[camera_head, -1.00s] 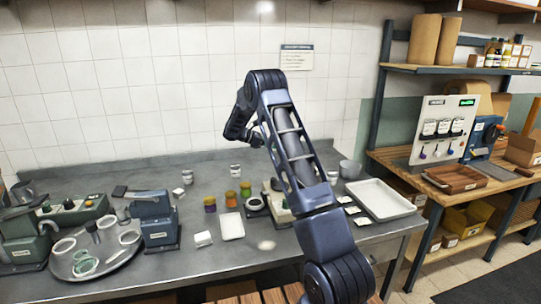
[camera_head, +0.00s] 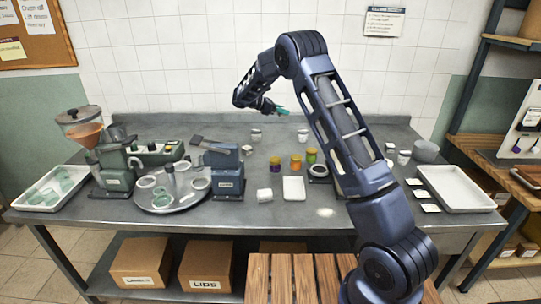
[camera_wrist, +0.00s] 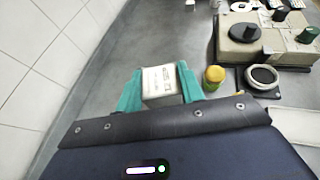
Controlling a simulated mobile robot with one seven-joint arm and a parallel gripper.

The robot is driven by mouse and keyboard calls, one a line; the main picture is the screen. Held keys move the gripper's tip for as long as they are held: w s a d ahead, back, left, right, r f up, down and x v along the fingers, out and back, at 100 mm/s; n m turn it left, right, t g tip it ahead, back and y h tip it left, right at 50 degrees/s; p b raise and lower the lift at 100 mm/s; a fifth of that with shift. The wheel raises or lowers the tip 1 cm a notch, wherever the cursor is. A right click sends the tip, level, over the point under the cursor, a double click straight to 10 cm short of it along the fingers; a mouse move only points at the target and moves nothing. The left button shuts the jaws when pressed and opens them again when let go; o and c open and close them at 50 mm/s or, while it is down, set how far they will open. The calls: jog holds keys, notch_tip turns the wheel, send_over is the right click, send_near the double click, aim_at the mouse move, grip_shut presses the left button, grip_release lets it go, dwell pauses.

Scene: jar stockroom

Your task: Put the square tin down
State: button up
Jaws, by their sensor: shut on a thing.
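My gripper (camera_wrist: 158,88) is shut on the square tin (camera_wrist: 161,84), a pale box with a labelled top, held between its two green fingers in the wrist view. In the head view my gripper (camera_head: 274,108) is above the back of the grey steel counter (camera_head: 340,222). The tin cannot be made out there. The wrist view looks down past the tin onto the counter, with the tin apart from the things around it. Its underside is hidden.
Several small jars (camera_head: 296,162) stand mid-counter behind a white tray (camera_head: 294,188) and a small white block (camera_head: 264,195). A round tray (camera_head: 165,205) and machines fill the left. A larger white tray (camera_head: 455,190) lies right. Bare steel shows along the front.

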send_over(269, 154)
jog(key=shift+n+t+y, duration=0.3)
jog(key=shift+n+t, duration=0.2)
notch_tip(269, 154, down, 20)
jog(key=shift+d, duration=0.1)
jog(key=shift+f, duration=0.1)
jog(key=o, duration=1)
